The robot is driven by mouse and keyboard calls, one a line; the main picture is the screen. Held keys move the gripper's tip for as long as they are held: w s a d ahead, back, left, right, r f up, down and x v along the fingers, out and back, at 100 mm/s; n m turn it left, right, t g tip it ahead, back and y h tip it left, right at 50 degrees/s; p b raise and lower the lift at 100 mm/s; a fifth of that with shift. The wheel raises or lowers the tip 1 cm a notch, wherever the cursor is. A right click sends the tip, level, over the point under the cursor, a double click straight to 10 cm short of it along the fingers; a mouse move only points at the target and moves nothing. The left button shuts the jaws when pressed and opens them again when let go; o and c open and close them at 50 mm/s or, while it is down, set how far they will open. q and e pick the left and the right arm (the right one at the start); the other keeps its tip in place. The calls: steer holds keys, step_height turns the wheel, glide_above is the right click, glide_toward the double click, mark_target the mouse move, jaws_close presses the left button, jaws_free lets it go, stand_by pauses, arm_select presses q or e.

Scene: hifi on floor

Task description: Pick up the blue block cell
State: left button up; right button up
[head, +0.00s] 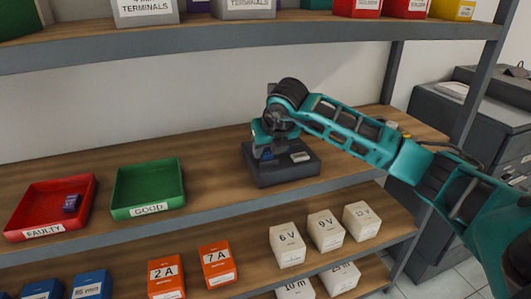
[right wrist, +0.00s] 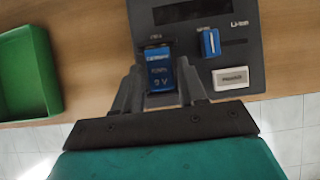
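The blue block cell (right wrist: 159,76), marked 9 V, sits in a slot of the dark tester (head: 283,172) on the upper wooden shelf. In the head view it is a small blue patch mostly covered by my gripper. My right gripper (right wrist: 160,82) reaches down at the tester from the right, with one finger on each side of the cell. The fingers are close to its sides; whether they press on it cannot be told. Another small blue cell (head: 72,203) lies in the red FAULTY tray (head: 28,222). My left gripper is not in view.
A shelf (head: 200,36) overhangs above.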

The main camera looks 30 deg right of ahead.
mark_target(267, 152)
jaws_close()
steer(key=shift+r, duration=0.5)
step_height(267, 152, up, 2)
steer(key=shift+r, duration=0.2)
steer(key=s+a+b, duration=0.4)
steer(key=s, duration=1.3)
steer(key=shift+s, duration=0.25)
